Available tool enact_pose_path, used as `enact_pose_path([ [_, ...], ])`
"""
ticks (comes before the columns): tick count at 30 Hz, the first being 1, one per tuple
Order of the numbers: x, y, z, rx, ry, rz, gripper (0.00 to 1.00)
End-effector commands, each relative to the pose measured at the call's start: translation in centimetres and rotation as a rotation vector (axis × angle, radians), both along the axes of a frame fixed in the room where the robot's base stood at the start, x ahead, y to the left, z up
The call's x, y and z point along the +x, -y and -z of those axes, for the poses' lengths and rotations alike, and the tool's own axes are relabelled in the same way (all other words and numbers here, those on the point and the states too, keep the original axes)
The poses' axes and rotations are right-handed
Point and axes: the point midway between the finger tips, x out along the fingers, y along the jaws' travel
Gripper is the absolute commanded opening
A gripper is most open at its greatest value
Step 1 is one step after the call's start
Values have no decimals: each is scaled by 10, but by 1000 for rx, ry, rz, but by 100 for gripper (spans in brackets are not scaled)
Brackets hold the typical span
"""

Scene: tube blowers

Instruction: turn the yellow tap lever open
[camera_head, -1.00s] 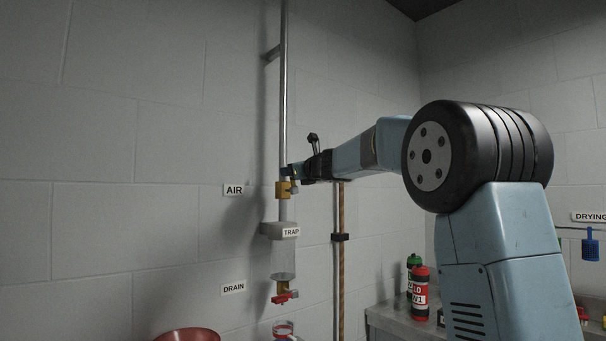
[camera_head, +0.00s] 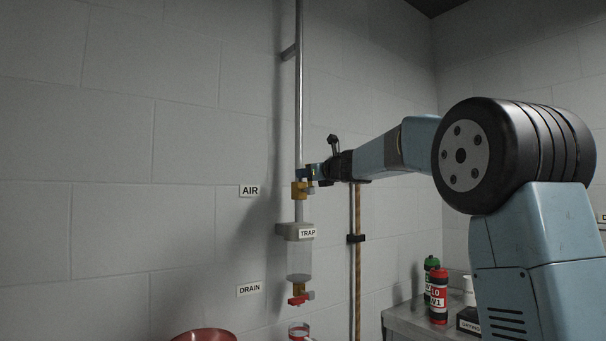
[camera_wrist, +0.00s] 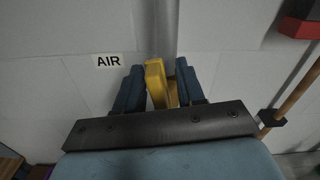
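The yellow tap (camera_head: 299,190) sits on the vertical metal pipe, right of the AIR label and above the trap. Its yellow lever (camera_wrist: 155,82) shows in the wrist view as a flat bar between my two blue fingers. My gripper (camera_head: 307,173) is at the top of the tap in the head view and hides most of the lever there. In the wrist view my gripper (camera_wrist: 159,70) has its fingers apart, one on each side of the lever. The lever is very close to the left finger, with a gap at the right finger. Contact is not clear.
The trap (camera_head: 295,231) hangs below the tap, with a red-handled drain tap (camera_head: 298,299) under it. A red bowl (camera_head: 205,335) is at the bottom. Bottles (camera_head: 438,297) stand on a counter at right.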

Motion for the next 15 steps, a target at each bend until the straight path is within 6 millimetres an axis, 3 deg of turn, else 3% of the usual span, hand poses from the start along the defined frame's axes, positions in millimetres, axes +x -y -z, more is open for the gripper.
enact_pose_path([
  [8,-4,1,-3,0,5,0,38],
  [15,-29,17,-3,1,5,2,38],
])
